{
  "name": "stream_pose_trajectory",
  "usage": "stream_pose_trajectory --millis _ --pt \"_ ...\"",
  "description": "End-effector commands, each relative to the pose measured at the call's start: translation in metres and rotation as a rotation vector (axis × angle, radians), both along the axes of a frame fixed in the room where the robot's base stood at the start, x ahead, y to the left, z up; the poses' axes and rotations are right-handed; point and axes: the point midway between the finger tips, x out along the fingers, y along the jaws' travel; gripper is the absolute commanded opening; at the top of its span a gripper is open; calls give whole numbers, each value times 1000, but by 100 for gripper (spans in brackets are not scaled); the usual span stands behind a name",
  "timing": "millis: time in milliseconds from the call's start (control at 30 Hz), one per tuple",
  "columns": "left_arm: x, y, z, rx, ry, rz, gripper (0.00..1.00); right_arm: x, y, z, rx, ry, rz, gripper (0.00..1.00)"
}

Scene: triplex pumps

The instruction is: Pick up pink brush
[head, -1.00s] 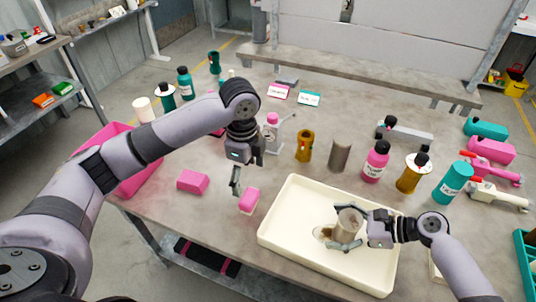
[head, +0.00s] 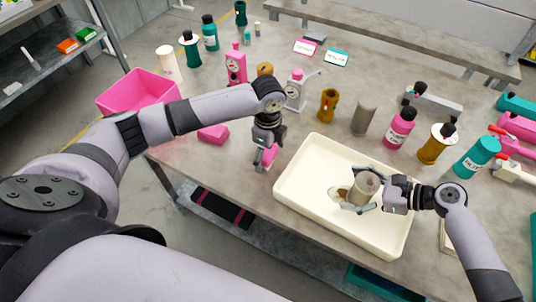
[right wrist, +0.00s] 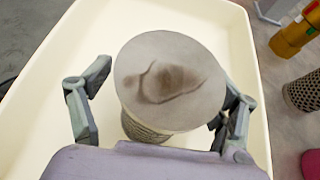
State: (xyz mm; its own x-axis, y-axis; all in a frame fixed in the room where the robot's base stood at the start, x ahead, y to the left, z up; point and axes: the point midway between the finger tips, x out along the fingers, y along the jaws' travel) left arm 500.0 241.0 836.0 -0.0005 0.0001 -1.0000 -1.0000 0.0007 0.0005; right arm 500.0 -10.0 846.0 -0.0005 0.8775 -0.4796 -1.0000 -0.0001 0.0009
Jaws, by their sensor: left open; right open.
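A pink block-like piece with a pale underside, which may be the pink brush (head: 269,155), stands near the table's front edge. My left gripper (head: 264,162) is open and right at it, pointing down with fingers overlapping it in the head view; I cannot tell whether they touch it. A second pink block (head: 213,134) lies to its left. My right gripper (head: 360,192) is open over the cream tray (head: 300,196), its fingers on either side of a grey mesh cylinder (head: 364,186). The right wrist view shows the cylinder's stained round top (right wrist: 170,80) between the fingers.
A pink bin (head: 140,92) stands at the table's left. Bottles, including a pink one (head: 400,128), a brown cylinder (head: 328,105) and a grey cylinder (head: 363,118), stand behind the tray.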

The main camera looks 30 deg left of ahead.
Motion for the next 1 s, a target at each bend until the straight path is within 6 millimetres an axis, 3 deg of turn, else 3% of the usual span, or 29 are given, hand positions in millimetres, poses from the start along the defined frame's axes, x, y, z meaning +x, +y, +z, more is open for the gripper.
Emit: stream_pose_trajectory --millis 133,900,1000 --pt "0 0 0 0 0 0 82 0 0 0 0 0 0 82" --pt "0 0 1 0 0 1 30 0 0 0 0 0 0 82" --pt "0 0 1 0 -1 1 29 0 0 0 0 0 0 82"
